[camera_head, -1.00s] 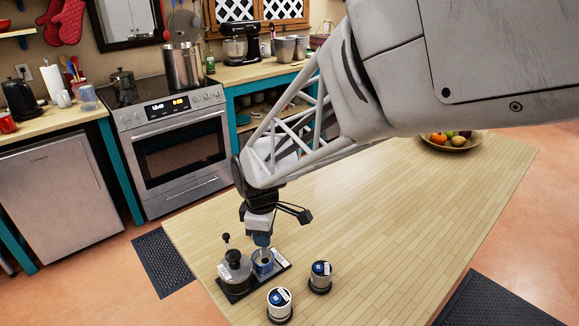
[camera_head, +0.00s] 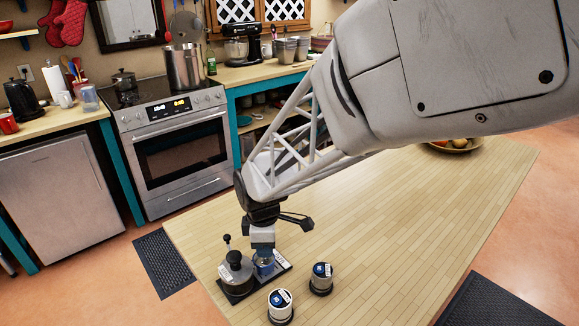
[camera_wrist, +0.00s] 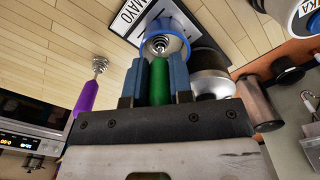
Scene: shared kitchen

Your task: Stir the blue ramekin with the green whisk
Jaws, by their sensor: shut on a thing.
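In the wrist view, my gripper (camera_wrist: 160,80) is shut on the green handle of the green whisk (camera_wrist: 158,85). The whisk's coiled metal head shows against the inside of the blue ramekin (camera_wrist: 176,26). How deep it sits I cannot tell. In the head view, the blue ramekin (camera_head: 264,269) stands on a dark labelled tray (camera_head: 281,262), right of a lidded grey pot. My gripper (camera_head: 263,257) is directly above the ramekin and hides much of it. The whisk cannot be made out in the head view.
A purple-handled whisk (camera_wrist: 88,97) shows at left in the wrist view.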

